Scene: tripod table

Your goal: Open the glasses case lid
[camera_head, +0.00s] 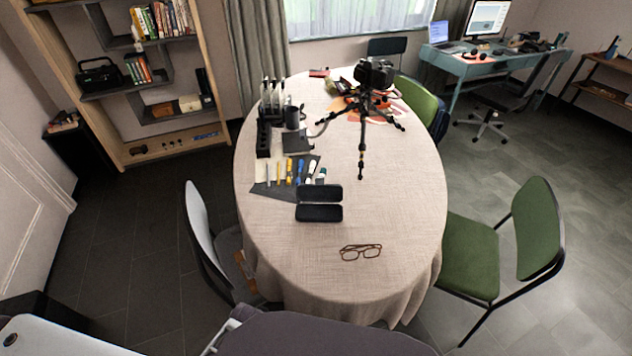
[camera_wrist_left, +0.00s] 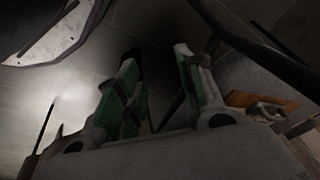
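The dark glasses case (camera_head: 320,213) lies on the cloth-covered oval table (camera_head: 285,255), left of the table's middle. It appears open: two dark halves show, with the lid half (camera_head: 319,193) behind the front half. Brown-framed glasses (camera_head: 361,252) lie apart from it, nearer the front edge. My left gripper (camera_wrist_left: 157,60) shows in the left wrist view, with its green-padded fingers apart and nothing between them. It is over dark floor tiles, away from the case. I cannot pick it out in the head view. My right gripper is not in view.
A dark mat with several tools (camera_head: 290,172) lies just behind the case. A black tripod with a camera (camera_head: 375,75) stands farther back. A grey chair (camera_head: 205,235) is at the left edge, a green chair (camera_head: 470,255) at the right. The cloth around the glasses is clear.

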